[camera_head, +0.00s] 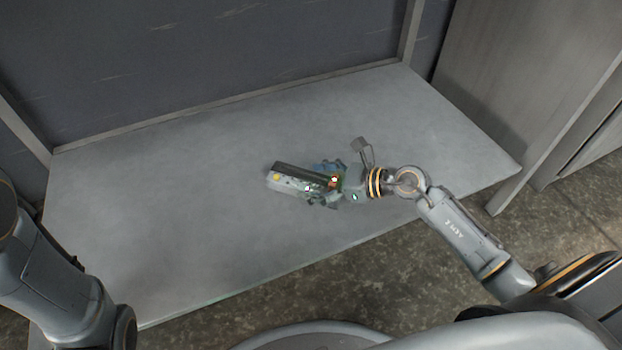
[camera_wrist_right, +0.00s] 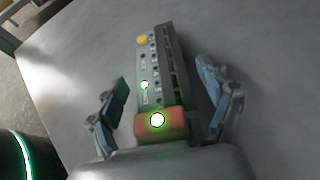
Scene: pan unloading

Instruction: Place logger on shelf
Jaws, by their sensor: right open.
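The logger (camera_head: 290,182) is a grey box with a dark top strip, a yellow button and an orange-red end. It lies on the grey shelf (camera_head: 190,220), near the middle. In the right wrist view the logger (camera_wrist_right: 160,70) lies between the spread fingers, its orange end nearest the palm. My right gripper (camera_head: 323,184) is open around the logger's right end, with a visible gap on both sides in the wrist view (camera_wrist_right: 163,100). My left arm shows at the left edge of the head view, but its gripper is out of the picture.
The shelf surface around the logger is bare. A dark back panel (camera_head: 200,50) stands behind it, with metal posts at the back corners. A grey cabinet (camera_head: 530,70) stands to the right. Speckled floor (camera_head: 440,285) shows in front of the shelf edge.

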